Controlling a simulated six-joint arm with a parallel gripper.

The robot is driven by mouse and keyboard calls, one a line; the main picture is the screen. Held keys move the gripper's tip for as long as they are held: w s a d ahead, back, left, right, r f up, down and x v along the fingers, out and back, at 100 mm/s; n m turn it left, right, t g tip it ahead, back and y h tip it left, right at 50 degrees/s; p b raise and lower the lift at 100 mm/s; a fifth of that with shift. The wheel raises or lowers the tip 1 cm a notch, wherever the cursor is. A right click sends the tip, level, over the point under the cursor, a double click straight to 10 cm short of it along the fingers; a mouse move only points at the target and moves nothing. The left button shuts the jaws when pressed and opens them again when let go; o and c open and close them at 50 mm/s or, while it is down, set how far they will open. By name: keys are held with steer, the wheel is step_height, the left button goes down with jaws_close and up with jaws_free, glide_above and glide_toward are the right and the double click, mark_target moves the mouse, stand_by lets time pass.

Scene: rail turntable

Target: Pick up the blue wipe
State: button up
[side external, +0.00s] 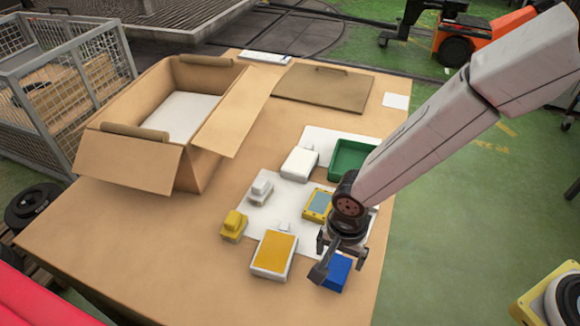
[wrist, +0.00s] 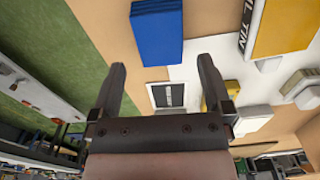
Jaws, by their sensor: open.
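The blue wipe (side external: 336,273) is a small, flat, folded blue block near the table's front right edge. In the wrist view the blue wipe (wrist: 157,32) lies ahead of the fingertips, near the top and centred between them. My gripper (side external: 325,262) is beside the wipe in the side view, and its fingers partly cover it. In the wrist view my gripper (wrist: 162,72) has its two fingers spread apart with nothing between them. I cannot tell the exact gap between fingers and wipe.
A yellow-topped white box (side external: 273,254) lies left of my gripper. A yellow device (side external: 317,204), a green tray (side external: 350,157) and white items are behind. An open cardboard box (side external: 229,117) stands at the back left. The table's right edge is close to the wipe.

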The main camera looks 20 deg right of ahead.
mark_target(337, 266)
steer(key=shift+w+f, duration=0.1)
steer(key=shift+f, duration=2.45)
steer(key=c, duration=1.1)
steer(key=shift+r, duration=0.15)
steer(key=shift+r, duration=0.75)
steer(key=shift+s+d+r, duration=1.15)
steer(key=shift+s+r, duration=0.7)
steer(key=shift+s, duration=0.2)
steer(key=shift+s+d+r, duration=1.2)
steer(key=shift+s+r, duration=0.7)
steer(key=shift+s, duration=0.1)
steer(key=shift+s+d+r, duration=1.15)
steer(key=shift+s+r, duration=0.7)
steer(key=shift+s, duration=0.2)
